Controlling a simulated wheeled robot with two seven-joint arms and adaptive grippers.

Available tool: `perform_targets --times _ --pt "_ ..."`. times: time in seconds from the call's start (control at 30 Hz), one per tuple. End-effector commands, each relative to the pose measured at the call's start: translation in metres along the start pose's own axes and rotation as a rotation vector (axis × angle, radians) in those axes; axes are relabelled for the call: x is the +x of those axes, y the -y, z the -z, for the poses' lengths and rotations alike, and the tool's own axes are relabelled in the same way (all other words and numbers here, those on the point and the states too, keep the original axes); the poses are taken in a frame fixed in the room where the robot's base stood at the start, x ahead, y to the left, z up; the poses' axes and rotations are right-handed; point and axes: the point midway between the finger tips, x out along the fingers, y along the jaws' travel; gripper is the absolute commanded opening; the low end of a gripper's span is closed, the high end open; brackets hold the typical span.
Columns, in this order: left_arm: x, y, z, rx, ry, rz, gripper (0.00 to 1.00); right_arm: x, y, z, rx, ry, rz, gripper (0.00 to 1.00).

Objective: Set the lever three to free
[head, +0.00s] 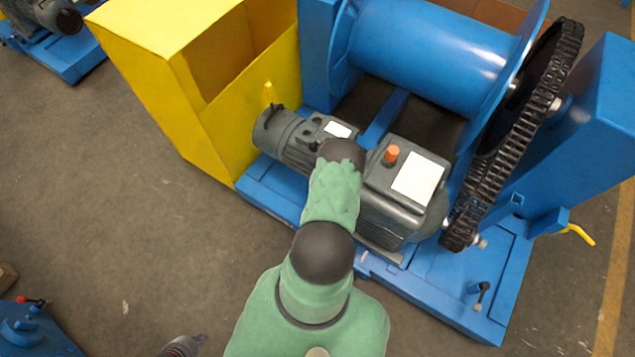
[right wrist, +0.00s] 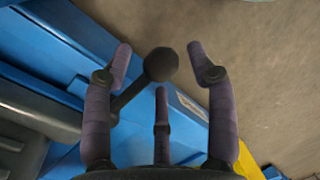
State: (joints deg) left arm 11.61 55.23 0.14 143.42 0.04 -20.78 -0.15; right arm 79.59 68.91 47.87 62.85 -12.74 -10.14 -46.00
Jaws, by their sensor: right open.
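A lever with a dark ball knob (right wrist: 161,64) stands over the blue frame in the right wrist view. My right gripper (right wrist: 165,62) is open, with the knob between its spread fingers and visible gaps on both sides. A third finger rises below the knob. I cannot read a number on this lever. In the head view my green right arm covers this lever and the right gripper. My left gripper (head: 188,345) shows only partly at the bottom edge, away from the machine; its jaw state is unclear. Another small dark lever (head: 482,294) stands at the frame's right front corner.
The grey motor (head: 285,138) and gearbox (head: 400,205) with an orange cap sit behind my right arm. A yellow housing (head: 190,100), blue drum (head: 430,50) and black chain (head: 500,165) surround them. A yellow handle (head: 580,235) sticks out right.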

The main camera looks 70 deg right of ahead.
Motion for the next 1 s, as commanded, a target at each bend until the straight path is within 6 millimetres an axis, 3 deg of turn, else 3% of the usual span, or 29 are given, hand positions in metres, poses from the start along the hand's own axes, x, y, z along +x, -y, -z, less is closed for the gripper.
perform_targets --times 0.7,1.0 --pt "0.0 0.0 0.0 0.0 0.0 0.0 0.0 -0.094 -0.001 0.0 0.0 -0.001 -0.002 0.58" --pt "0.0 0.0 0.0 0.0 0.0 0.0 0.0 -0.11 -0.001 0.0 0.0 -0.001 -0.002 0.58"
